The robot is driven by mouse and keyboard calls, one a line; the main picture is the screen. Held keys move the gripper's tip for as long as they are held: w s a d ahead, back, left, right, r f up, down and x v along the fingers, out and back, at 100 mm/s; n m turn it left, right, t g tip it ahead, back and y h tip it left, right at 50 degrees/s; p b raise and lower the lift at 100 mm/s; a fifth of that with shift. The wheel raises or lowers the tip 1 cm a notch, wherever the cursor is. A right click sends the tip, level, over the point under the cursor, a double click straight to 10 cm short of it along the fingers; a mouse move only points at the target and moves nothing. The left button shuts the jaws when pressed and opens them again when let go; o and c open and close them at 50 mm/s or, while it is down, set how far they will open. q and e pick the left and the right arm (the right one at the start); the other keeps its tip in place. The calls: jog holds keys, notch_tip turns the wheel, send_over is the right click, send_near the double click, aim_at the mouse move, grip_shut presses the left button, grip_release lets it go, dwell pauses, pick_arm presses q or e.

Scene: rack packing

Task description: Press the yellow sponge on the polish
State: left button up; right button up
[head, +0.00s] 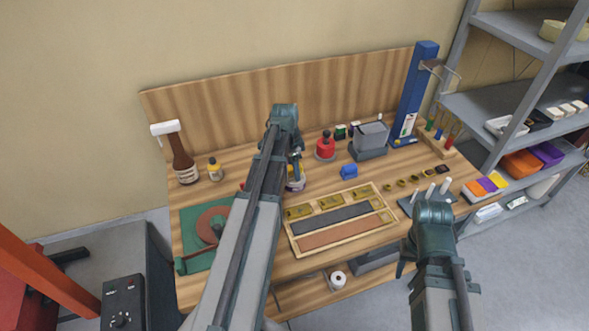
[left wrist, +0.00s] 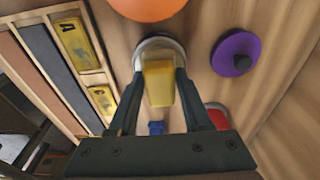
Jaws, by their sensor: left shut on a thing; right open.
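My left gripper (head: 294,163) is shut on the yellow sponge (left wrist: 158,83), which sits between the two fingers in the left wrist view. Just beyond the sponge is a round tin with a pale rim (left wrist: 155,42), seemingly the polish. The sponge overlaps the tin in this view; I cannot tell whether they touch. In the head view the tin (head: 295,184) shows partly below the left gripper, and the arm hides much around it. My right gripper (head: 406,258) is open and empty in front of the bench's right side.
A purple round thing with a dark knob (left wrist: 236,55) and an orange round thing (left wrist: 148,8) are near the tin.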

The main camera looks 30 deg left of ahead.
pick_arm(q)
jog(key=shift+r, duration=0.1)
notch_tip(320, 180, up, 7)
jog(key=p, duration=0.7)
jog(key=shift+f, duration=0.2)
notch_tip(320, 180, down, 5)
jog(key=b, duration=0.5)
jog(key=shift+r, duration=0.25)
